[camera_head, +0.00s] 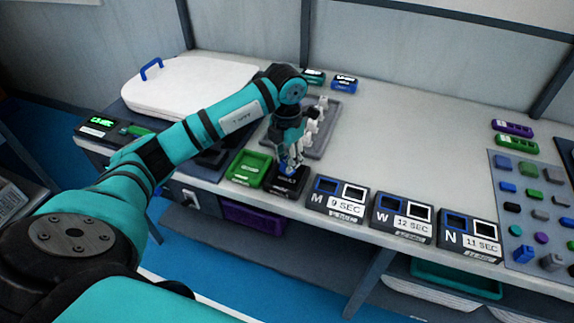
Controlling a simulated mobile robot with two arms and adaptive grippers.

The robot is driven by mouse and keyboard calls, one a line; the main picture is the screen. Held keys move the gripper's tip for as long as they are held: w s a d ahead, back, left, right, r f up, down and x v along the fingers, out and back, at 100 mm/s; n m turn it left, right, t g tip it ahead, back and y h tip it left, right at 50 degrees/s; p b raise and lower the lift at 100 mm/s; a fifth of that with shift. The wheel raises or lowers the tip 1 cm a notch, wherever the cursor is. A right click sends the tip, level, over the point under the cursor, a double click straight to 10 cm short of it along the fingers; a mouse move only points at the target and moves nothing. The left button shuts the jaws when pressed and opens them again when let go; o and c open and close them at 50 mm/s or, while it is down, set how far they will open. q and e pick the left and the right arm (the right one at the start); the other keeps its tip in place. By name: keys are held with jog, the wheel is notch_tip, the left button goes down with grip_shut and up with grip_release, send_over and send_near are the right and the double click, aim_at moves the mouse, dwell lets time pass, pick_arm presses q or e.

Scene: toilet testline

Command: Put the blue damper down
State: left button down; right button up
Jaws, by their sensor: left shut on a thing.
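My left arm reaches in from the left, and its gripper (291,165) points down at the front of the bench. It is shut on the small blue damper (287,171), which is mostly hidden by the fingers. The damper is at or just above a black box (289,185) between a green tray and the box marked M. I cannot tell whether the damper touches the box. My right gripper is not in view.
A green tray (249,168) stands left of the black box. Boxes marked M (338,205), W (402,222) and N (469,240) line the front edge. A grey rack (325,140) with white parts stands behind the gripper. The bench middle is clear.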

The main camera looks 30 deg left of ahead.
pick_arm(q)
notch_tip(320, 180, down, 3)
jog(key=shift+f+p, duration=0.1)
jog(key=shift+p, duration=0.35)
jog(key=shift+f, duration=0.2)
jog(key=c, duration=1)
grip_release()
jog(key=shift+c, duration=0.2)
jog(key=shift+r, duration=0.3)
notch_tip(320, 180, up, 12)
jog(key=shift+f+b, duration=0.15)
jog(key=shift+b, duration=0.75)
